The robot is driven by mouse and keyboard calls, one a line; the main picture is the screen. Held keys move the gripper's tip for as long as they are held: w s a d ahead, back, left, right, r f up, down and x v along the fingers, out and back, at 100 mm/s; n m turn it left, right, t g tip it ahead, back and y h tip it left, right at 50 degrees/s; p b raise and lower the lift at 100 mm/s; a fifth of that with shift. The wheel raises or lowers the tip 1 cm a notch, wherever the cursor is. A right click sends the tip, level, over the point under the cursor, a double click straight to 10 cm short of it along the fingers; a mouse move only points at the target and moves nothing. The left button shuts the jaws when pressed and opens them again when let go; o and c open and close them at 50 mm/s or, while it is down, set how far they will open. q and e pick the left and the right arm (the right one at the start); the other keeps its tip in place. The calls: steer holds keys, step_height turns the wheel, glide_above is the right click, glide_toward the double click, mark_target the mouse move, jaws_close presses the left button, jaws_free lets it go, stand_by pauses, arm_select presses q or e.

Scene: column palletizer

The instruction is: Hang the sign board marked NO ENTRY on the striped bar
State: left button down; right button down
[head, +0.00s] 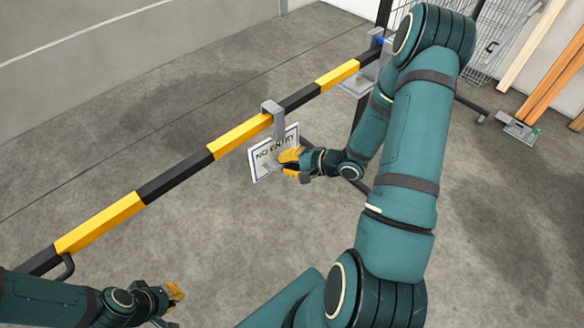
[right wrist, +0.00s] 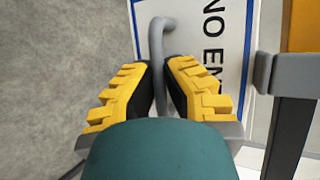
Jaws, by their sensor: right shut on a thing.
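The white sign board marked NO ENTRY (head: 268,152) has a blue border and hangs upright beside the striped bar (head: 178,172), near its middle. Its grey hook (head: 271,107) reaches over the top of the yellow and black bar; I cannot tell whether it bears weight there. My right gripper (head: 286,160) is shut on the sign's grey handle (right wrist: 157,38), and the board (right wrist: 196,12) stands just beyond its yellow fingers. In the right wrist view the hook (right wrist: 265,72) meets the bar (right wrist: 290,135). My left gripper (head: 175,293) is low at the left, apart from the bar; its opening is unclear.
The bar ends at a grey post bracket (head: 358,84) at the upper right. A wire mesh cage (head: 500,35) and wooden planks (head: 553,70) stand beyond it. A small floor plate (head: 520,130) lies at the right. The concrete floor (head: 120,130) behind the bar is clear.

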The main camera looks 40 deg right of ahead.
mark_target(277, 156)
steer(key=w, duration=0.1)
steer(key=w+b, duration=0.1)
steer(key=w, duration=0.1)
steer(key=shift+w+a+f+b, duration=0.15)
steer(key=shift+w+b, duration=0.15)
steer(key=shift+f+b, duration=0.55)
steer(key=shift+f, duration=0.65)
steer(key=c, duration=1.1)
jaws_free()
steer(key=shift+o, duration=0.2)
steer(key=shift+s, duration=0.1)
steer(key=v, duration=1.2)
